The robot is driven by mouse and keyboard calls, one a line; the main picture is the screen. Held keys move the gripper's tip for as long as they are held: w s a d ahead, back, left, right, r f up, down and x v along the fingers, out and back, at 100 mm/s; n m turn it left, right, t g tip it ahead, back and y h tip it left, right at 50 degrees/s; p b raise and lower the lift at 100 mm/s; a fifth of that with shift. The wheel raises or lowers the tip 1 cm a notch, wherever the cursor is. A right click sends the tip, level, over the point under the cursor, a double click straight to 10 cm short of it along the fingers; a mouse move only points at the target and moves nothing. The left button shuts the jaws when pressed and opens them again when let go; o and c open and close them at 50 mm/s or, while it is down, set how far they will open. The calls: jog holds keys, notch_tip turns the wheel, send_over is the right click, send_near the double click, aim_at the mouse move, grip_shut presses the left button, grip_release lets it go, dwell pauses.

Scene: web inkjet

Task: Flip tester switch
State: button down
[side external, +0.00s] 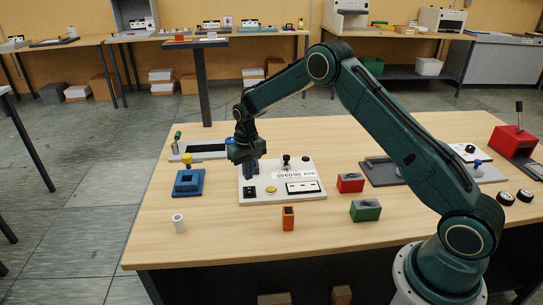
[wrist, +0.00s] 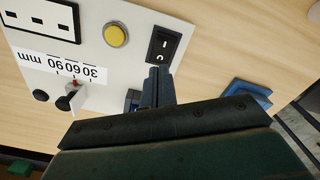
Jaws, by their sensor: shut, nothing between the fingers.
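The tester is a white panel (side external: 310,168) on the wooden table, also large in the wrist view (wrist: 95,30). It carries a black rocker switch (wrist: 163,45), which shows in the side view (side external: 249,191) near the panel's front left corner. A yellow button (wrist: 115,35) is beside the switch, along with a black-and-white socket plate (wrist: 42,18), a "30 60 90 mm" scale and a lever. My gripper (wrist: 157,72) is shut and empty, pointing down over the panel's left part (side external: 250,178). Its tips appear close to one end of the switch; contact cannot be told.
A blue square fixture (side external: 188,183) stands left of the panel. A white cylinder (side external: 178,223), an orange block (side external: 288,218), a red block (side external: 350,183) and a green block (side external: 365,210) stand around the front. A dark grey tray (side external: 379,172) lies right.

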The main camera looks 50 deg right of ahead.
jog(key=shift+r, duration=1.7)
notch_tip(320, 180, up, 14)
jog(key=t, duration=0.1)
send_over(249, 188)
jog(key=s+a, duration=0.2)
jog(key=s, duration=0.5)
jog(key=s+a+r+n+t, duration=0.1)
jog(key=s+a+r+t, duration=0.1)
jog(key=s+r, duration=0.65)
jog(key=s+a+r+n+t, duration=0.1)
jog(key=s+a+n+t, duration=0.1)
jog(key=s, duration=2.1)
jog(key=shift+a+r+t, duration=0.2)
jog(key=shift+a+t, duration=0.1)
jog(key=shift+a, duration=0.2)
